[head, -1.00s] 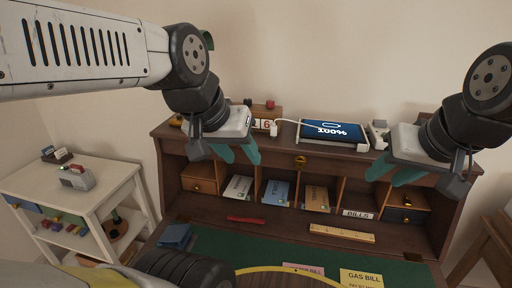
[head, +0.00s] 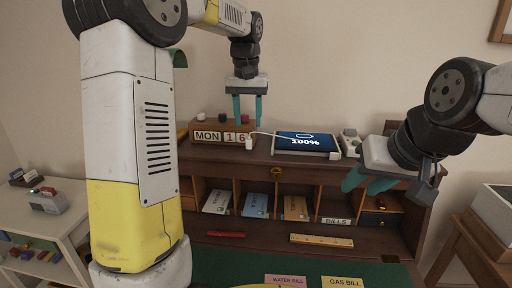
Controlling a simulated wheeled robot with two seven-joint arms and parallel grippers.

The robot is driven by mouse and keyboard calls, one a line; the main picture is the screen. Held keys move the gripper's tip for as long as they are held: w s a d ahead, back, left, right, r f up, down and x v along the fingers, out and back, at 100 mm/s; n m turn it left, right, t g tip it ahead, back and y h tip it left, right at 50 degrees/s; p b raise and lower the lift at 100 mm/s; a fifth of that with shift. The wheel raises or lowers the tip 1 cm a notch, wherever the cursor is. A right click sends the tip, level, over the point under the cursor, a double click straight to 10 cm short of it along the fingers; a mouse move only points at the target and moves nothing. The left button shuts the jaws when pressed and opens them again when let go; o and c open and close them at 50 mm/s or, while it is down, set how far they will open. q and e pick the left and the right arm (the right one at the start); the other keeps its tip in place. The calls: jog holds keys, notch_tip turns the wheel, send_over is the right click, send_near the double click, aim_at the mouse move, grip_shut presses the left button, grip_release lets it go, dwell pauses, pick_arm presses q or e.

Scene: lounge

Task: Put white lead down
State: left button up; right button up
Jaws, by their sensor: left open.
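The white lead (head: 270,134) runs from the tablet (head: 305,142) to a white plug end (head: 249,143) on the desk's top shelf, beside the calendar block (head: 222,136). The tablet lies in a white stand and shows 100%. My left gripper (head: 250,122) points down with its teal fingers apart and empty, just above the plug end and in front of the wall. It does not appear to touch the lead. My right gripper (head: 366,184) is in front of the desk's right side, with its fingers apart and nothing visible between them.
A ruler (head: 330,240) and a red item (head: 226,234) lie on the lower surface. A white device (head: 350,143) stands right of the tablet. My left arm hides the desk's left side.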

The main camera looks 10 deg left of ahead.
aim_at(249, 136)
pick_arm(q)
jog(key=f, duration=0.8)
jog(key=shift+w, duration=0.2)
jog(key=shift+r, duration=0.1)
jog(key=shift+c, duration=0.2)
grip_shut()
